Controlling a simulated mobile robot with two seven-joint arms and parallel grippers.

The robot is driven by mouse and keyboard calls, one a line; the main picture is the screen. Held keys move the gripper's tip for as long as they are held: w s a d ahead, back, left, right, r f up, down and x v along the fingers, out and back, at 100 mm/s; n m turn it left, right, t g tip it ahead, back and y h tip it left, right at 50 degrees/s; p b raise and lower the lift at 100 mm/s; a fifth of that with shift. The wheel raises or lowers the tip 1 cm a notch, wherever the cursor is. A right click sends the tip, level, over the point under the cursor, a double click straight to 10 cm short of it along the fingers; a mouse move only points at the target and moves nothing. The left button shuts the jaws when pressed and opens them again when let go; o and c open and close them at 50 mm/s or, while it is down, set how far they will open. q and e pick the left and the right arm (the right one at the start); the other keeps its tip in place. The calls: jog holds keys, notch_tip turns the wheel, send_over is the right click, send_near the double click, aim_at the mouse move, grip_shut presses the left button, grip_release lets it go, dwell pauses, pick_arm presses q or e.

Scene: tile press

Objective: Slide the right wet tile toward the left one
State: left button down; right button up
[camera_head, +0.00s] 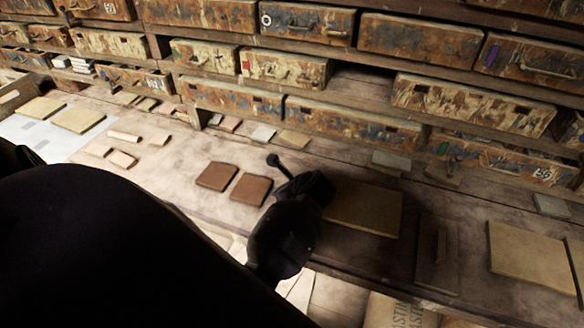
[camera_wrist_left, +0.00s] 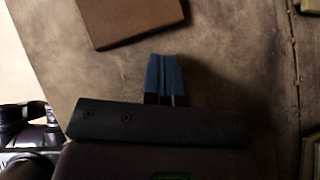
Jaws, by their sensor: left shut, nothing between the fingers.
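Two reddish-brown wet tiles lie flat on the wooden bench in the head view: the left tile (camera_head: 217,176) and the right tile (camera_head: 251,189). A narrow gap separates them. My left gripper (camera_head: 274,161) appears dark just to the right of the right tile. In the left wrist view its blue fingertips (camera_wrist_left: 164,72) are shut together and empty. A brown tile (camera_wrist_left: 135,18), apparently the right one, lies ahead and to the left of them, with bare bench visible between. Contact with the tile cannot be seen. My right gripper is not in view.
The wooden bench (camera_head: 180,175) is mostly clear around the tiles. A tan board (camera_head: 363,208) lies to the right, with another (camera_head: 530,257) farther right. Small tile pieces (camera_head: 122,158) lie to the left. Worn drawers (camera_head: 350,122) stand along the back.

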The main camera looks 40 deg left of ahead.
aim_at(268, 183)
pick_arm(q)
jog(key=shift+w+a, duration=0.2)
jog(key=shift+a, duration=1.2)
jog(key=shift+w+a, duration=0.2)
jog(key=shift+a, duration=1)
jog(key=shift+d, duration=0.2)
